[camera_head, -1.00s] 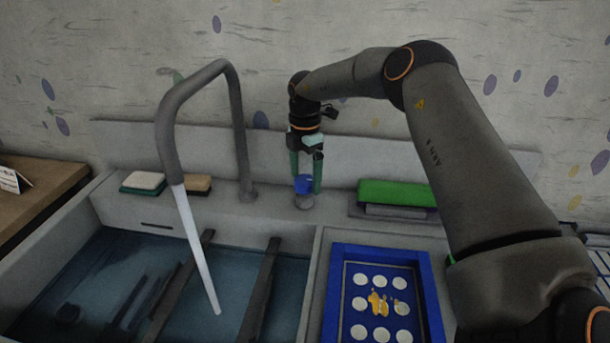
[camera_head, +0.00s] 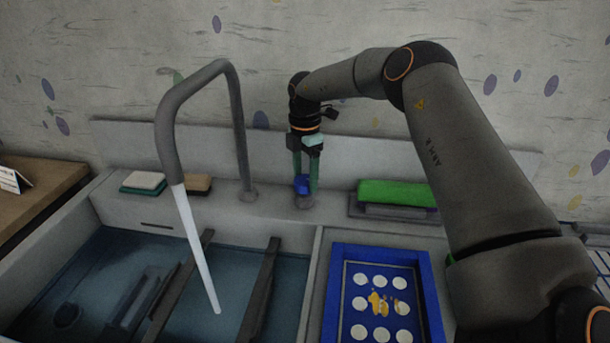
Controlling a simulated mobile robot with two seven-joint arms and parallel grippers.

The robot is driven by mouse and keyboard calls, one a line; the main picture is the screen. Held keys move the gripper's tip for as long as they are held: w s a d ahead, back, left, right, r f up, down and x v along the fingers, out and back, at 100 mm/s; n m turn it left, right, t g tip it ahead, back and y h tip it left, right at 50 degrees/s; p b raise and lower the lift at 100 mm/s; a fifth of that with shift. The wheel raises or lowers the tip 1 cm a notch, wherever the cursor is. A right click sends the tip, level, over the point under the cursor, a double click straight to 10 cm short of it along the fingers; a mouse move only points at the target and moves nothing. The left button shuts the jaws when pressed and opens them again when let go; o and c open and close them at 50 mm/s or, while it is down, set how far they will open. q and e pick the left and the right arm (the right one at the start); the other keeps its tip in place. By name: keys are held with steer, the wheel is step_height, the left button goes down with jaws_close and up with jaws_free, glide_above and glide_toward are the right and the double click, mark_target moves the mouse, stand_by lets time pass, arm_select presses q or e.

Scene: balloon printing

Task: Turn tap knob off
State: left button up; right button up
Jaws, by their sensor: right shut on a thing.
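The blue tap knob (camera_head: 302,184) sits on a grey round base on the ledge behind the sink. My right gripper (camera_head: 305,188) points down over it, its green fingers shut on the knob from both sides. The fingers partly hide the knob. The grey tap (camera_head: 240,130) arches up from the ledge to the left of the knob. A pale stream of water (camera_head: 198,250) runs from its spout into the sink (camera_head: 100,270). My left gripper is not in view.
A blue tray (camera_head: 434,295) with white round spots and yellow marks lies at front right. A green block (camera_head: 397,193) rests on the ledge right of the knob. Sponges (camera_head: 143,181) lie at the left. Dark bars (camera_head: 262,285) span the sink.

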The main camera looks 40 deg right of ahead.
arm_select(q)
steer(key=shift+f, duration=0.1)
arm_select(e)
steer(key=shift+c, duration=0.2)
steer(key=shift+f+m+b, duration=0.1)
steer(key=shift+m+b, duration=0.55)
steer(key=shift+m, duration=0.05)
steer(key=m+b, duration=0.1)
steer(key=m, duration=0.2)
steer(key=m+b, duration=0.1)
steer(key=m, duration=0.4)
steer(key=shift+m, duration=0.4)
steer(key=m, duration=0.5)
steer(key=shift+m, duration=0.3)
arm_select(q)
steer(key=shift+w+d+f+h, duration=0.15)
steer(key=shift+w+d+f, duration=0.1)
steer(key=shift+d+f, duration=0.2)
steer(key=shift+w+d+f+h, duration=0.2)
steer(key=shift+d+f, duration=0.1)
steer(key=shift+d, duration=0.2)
arm_select(e)
steer(key=shift+m, duration=0.3)
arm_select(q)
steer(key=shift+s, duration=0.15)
